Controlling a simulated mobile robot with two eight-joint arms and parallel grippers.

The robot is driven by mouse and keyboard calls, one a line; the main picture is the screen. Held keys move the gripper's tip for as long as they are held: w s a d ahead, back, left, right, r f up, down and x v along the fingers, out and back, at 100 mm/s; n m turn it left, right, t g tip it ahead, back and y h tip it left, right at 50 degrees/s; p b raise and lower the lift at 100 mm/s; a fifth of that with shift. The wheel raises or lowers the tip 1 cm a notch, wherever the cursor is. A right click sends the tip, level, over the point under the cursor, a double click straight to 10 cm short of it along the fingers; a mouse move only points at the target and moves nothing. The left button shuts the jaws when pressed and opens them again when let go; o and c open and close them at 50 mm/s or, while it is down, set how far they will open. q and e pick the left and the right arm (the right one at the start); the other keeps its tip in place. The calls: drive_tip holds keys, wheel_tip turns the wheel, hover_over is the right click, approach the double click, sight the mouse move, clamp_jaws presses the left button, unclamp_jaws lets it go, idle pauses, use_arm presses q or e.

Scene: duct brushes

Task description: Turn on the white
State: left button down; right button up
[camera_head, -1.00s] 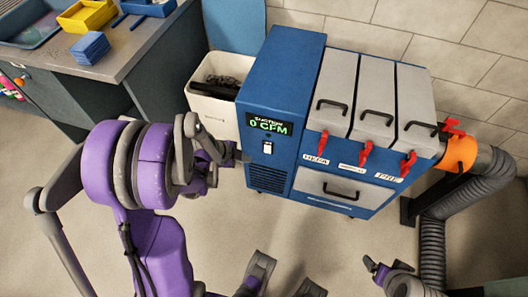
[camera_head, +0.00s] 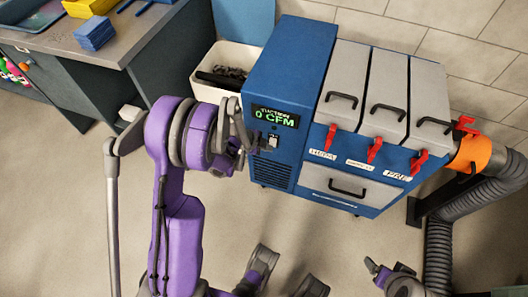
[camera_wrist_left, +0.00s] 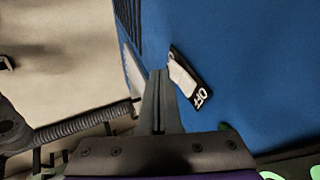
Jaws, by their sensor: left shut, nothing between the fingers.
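The white switch (camera_head: 273,141) sits on a dark plate on the front of the blue suction unit (camera_head: 290,60), under a display (camera_head: 275,116) reading 0 CFM. In the left wrist view the switch (camera_wrist_left: 183,78) lies just right of the fingertips, beside lettering that looks like OFF. My left gripper (camera_head: 247,146) is shut and empty, close to the switch on its left; contact cannot be told. The closed fingers also show in the left wrist view (camera_wrist_left: 160,88). What seems to be my right gripper (camera_head: 378,272) is at the lower right, partly cut off.
A white bin (camera_head: 213,94) stands left of the unit. A workbench (camera_head: 130,45) with blue and yellow items is at the upper left. Red latches (camera_head: 373,150), an orange collar (camera_head: 470,154) and a grey hose (camera_head: 438,250) are to the right.

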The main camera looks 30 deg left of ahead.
use_arm(q)
drive_tip(key=shift+w, duration=0.2)
drive_tip(key=shift+w+a+f, duration=0.1)
drive_tip(key=shift+w, duration=0.1)
idle(0.4)
drive_tip(key=shift+r+p, duration=0.4)
drive_tip(key=shift+r, duration=0.45)
